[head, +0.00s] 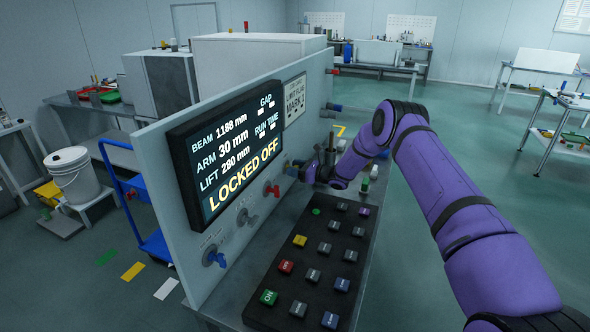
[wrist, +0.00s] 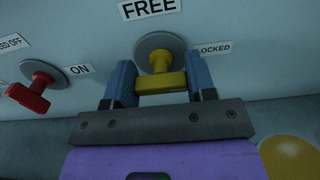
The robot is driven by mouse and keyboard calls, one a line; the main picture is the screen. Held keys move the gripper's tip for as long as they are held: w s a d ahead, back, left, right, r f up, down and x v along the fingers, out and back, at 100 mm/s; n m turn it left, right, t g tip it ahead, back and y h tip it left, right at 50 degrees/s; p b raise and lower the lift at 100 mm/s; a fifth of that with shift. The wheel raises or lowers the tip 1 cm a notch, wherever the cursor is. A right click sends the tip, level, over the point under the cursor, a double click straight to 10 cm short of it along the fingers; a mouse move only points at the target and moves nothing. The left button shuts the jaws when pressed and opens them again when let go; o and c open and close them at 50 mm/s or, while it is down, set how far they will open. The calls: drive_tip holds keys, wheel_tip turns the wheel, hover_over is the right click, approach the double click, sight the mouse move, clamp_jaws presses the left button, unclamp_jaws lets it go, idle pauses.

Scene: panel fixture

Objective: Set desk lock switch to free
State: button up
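The desk lock switch (wrist: 161,64) is a yellow knob with a crossbar on a round grey plate, in the wrist view. A FREE label (wrist: 150,8) is above it and a LOCKED label (wrist: 214,49) is at its right. Its crossbar lies nearly level, right end slightly higher. My gripper (wrist: 162,82) has one blue finger on each side of the crossbar, with no clear gap; it looks shut on it. In the head view my gripper (head: 297,170) is at the panel's far lower end and hides the switch. The screen (head: 228,152) reads LOCKED OFF.
A red switch (wrist: 29,92) with an ON label is left of my gripper; it also shows in the head view (head: 271,190). Grey (head: 246,217) and blue (head: 214,257) switches are nearer. A button box (head: 316,262) lies on the bench before the panel.

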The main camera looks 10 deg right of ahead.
drive_tip(key=shift+n, duration=0.3)
drive_tip(key=n, duration=0.3)
drive_tip(key=shift+n, duration=0.3)
drive_tip(key=n, duration=0.4)
drive_tip(key=shift+s+f, duration=0.1)
drive_tip(key=shift+s, duration=0.05)
drive_tip(key=n, duration=0.5)
drive_tip(key=shift+f, duration=0.1)
drive_tip(key=n, duration=0.4)
drive_tip(key=shift+f+n, duration=0.15)
drive_tip(key=shift+n, duration=0.15)
drive_tip(key=o, duration=0.9)
drive_tip(key=shift+o, duration=0.2)
drive_tip(key=shift+s, duration=0.1)
